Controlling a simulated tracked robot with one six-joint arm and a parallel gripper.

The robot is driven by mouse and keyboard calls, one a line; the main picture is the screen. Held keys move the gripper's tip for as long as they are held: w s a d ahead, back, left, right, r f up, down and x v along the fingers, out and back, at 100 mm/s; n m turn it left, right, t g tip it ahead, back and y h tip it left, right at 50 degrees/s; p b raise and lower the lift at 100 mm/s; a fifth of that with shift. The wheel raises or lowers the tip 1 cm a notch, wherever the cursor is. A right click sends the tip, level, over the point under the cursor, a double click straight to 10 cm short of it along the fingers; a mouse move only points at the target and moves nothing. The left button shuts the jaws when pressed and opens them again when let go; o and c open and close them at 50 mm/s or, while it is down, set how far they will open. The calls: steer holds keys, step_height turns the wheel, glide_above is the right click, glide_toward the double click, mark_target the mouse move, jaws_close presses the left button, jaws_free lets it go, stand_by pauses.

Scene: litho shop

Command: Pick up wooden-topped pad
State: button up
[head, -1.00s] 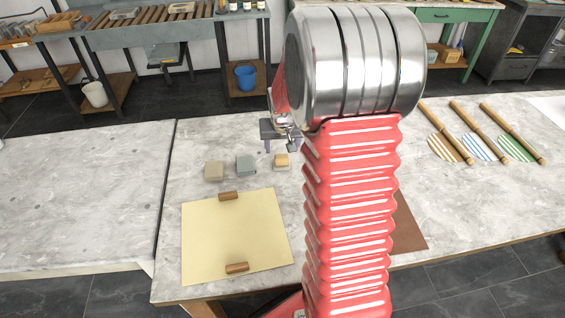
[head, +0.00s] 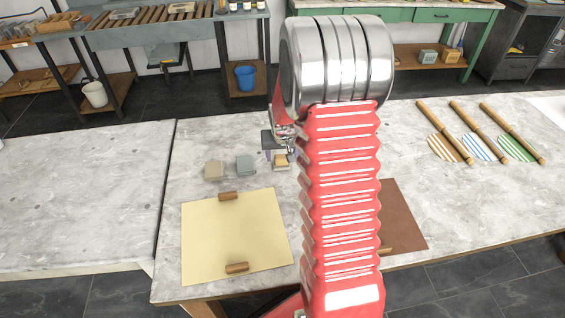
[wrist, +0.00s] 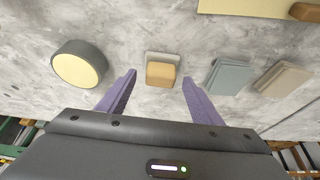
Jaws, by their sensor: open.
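The wooden-topped pad (wrist: 161,74) is a small block with a tan wooden top over a pale base. In the wrist view it lies on the stone table, a little beyond and between my fingertips. My gripper (wrist: 158,84) is open and empty, with one purple finger to each side of the pad's line. In the head view the pad (head: 281,161) is at the right end of a short row, partly covered by my gripper (head: 280,149). I cannot tell the exact height of the fingers above the table.
A grey-blue block (wrist: 227,77) and a beige block (wrist: 284,79) lie to the right in the wrist view. A round dark-rimmed tin (wrist: 79,64) stands left. A cream sheet (head: 236,240) with wooden handles and a brown sheet (head: 406,215) lie nearer in the head view.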

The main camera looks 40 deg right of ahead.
mark_target(282, 156)
steer(key=shift+x, duration=1.15)
steer(key=shift+c, duration=0.2)
steer(key=c, duration=0.9)
steer(key=shift+o, duration=0.2)
step_height(282, 156, up, 10)
steer(key=shift+r, duration=0.1)
